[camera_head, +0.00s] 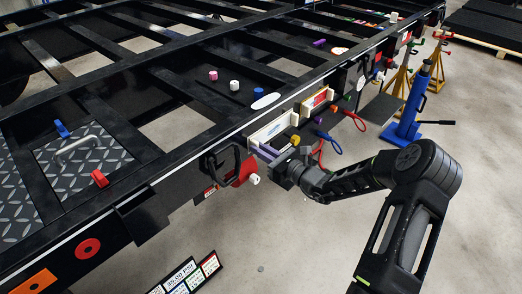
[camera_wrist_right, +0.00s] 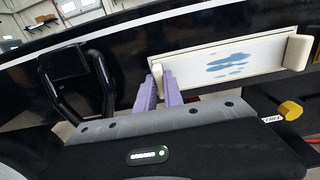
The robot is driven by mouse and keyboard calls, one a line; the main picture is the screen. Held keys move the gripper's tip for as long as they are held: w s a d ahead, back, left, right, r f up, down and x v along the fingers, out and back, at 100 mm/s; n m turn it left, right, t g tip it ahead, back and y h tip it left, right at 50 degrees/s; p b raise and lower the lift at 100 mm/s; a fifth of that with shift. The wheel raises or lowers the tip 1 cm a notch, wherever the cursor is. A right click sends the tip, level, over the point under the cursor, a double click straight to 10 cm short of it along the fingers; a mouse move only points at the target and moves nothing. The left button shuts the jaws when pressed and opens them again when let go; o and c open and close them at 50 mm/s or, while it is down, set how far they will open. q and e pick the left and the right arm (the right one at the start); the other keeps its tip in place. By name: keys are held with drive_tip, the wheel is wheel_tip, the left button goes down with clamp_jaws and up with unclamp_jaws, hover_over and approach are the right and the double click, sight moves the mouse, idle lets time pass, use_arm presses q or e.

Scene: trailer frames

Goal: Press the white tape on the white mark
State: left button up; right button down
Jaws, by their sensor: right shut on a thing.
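A white oval mark (camera_head: 265,101) lies on the black trailer frame's top, near its long edge. A short white roll (camera_head: 234,85) stands on the frame to its left; I cannot tell if it is the white tape. My right gripper (camera_head: 268,151) is at the side of the frame, below the mark. In the right wrist view its purple fingers (camera_wrist_right: 162,84) are shut on the left cream end block (camera_wrist_right: 157,72) of a holder. The holder has a white panel with blue shapes (camera_wrist_right: 232,62). My left gripper is not in view.
A pink roll (camera_head: 213,75) stands on the frame near the white one. Another holder (camera_head: 317,100) and a blue cable loop (camera_head: 329,142) are to the right. The floor in front is mostly clear.

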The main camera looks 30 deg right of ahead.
idle(0.4)
drive_tip(key=c, duration=1.4)
unclamp_jaws()
drive_tip(key=v, duration=0.7)
drive_tip(key=shift+s+d, duration=0.1)
drive_tip(key=shift+s, duration=0.25)
